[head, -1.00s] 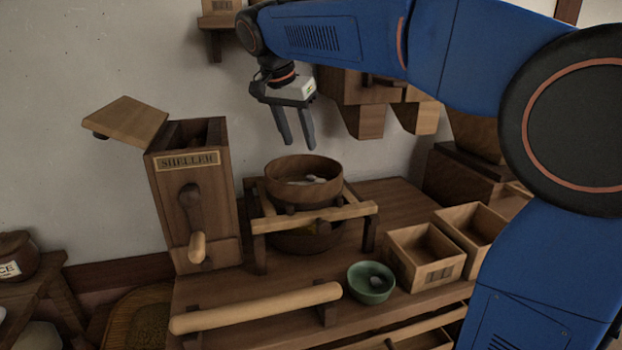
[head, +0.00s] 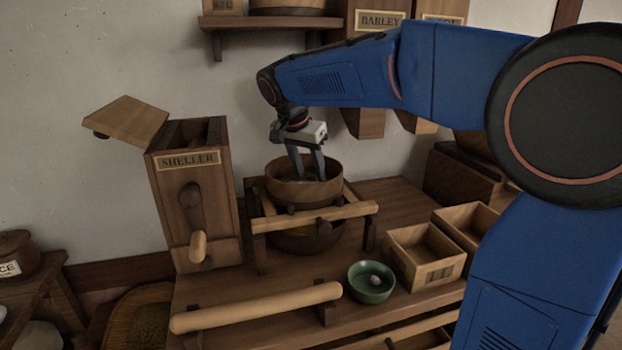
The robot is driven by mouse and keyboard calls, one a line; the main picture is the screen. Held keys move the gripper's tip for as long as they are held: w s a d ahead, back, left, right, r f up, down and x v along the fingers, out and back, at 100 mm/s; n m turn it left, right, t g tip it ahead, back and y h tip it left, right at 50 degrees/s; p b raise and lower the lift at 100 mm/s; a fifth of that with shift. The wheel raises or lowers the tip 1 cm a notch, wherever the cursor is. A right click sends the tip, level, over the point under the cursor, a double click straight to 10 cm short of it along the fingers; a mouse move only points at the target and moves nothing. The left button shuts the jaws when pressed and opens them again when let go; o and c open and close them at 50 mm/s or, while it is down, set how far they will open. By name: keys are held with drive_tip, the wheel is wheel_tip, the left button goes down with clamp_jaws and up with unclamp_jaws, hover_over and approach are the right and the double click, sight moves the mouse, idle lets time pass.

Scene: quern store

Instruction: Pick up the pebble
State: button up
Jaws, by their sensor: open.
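My gripper (head: 309,178) is open, pointing down, with its fingertips inside the round wooden bowl (head: 304,193) on the wooden stand. Small pale contents show only faintly between and beside the fingers; I cannot tell whether the fingers touch them or whether a pebble is among them. A small pale grey lump (head: 375,281), which looks like a pebble, lies in the green bowl (head: 366,294) on the bench in front, well apart from my gripper.
The sheller box (head: 193,200) with its crank stands left of the bowl's stand (head: 362,210). Open wooden boxes (head: 438,274) are right of the green bowl. A long wooden roller (head: 255,307) lies along the front. A wall shelf (head: 265,22) and barley bin (head: 375,22) are behind.

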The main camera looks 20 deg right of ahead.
drive_tip(key=c, duration=1.1)
